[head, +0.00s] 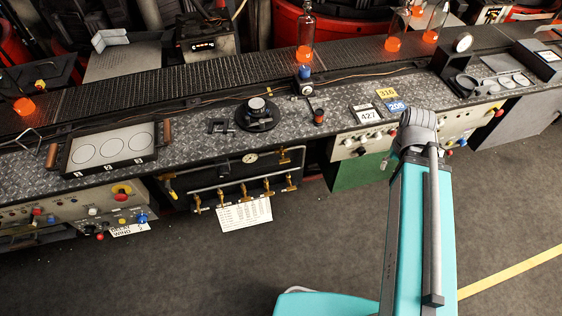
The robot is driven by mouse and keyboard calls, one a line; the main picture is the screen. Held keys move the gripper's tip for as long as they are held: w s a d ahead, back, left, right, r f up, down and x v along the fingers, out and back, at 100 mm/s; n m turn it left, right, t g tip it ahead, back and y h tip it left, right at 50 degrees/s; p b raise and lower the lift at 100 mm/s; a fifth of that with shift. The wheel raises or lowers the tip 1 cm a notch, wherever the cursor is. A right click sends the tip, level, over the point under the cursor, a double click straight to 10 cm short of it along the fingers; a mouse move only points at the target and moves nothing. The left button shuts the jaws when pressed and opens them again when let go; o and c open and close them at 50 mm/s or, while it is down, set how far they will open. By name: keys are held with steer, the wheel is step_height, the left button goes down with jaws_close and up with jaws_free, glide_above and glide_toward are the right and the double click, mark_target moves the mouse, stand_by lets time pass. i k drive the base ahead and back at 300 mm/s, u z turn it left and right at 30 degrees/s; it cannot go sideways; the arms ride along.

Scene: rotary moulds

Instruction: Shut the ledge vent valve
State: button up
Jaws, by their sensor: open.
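On the ledge (350,92) stands a small metal fitting (306,89) with an arm reaching to a red-tipped handle (319,116); it may be the vent valve, but no label is readable. Below the ledge, a pipe panel carries a row of brass valves (245,193), a gauge (250,158) and another brass valve (285,158) at its upper right. I cannot tell which valves are open or shut. My teal and grey arm rises at the right, in front of the ledge. My gripper does not show.
A tray with three circles (113,149) lies on the left of the ledge, with a round dark turntable (257,114) right of it. A dark conveyor (200,82) with glowing orange pieces runs behind. The floor (200,270) in front is clear.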

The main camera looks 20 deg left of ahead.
mark_target(283, 160)
steer(key=u, duration=0.05)
steer(key=k, duration=1.65)
steer(key=u, duration=1)
steer(key=i, duration=1)
steer(key=z, duration=0.05)
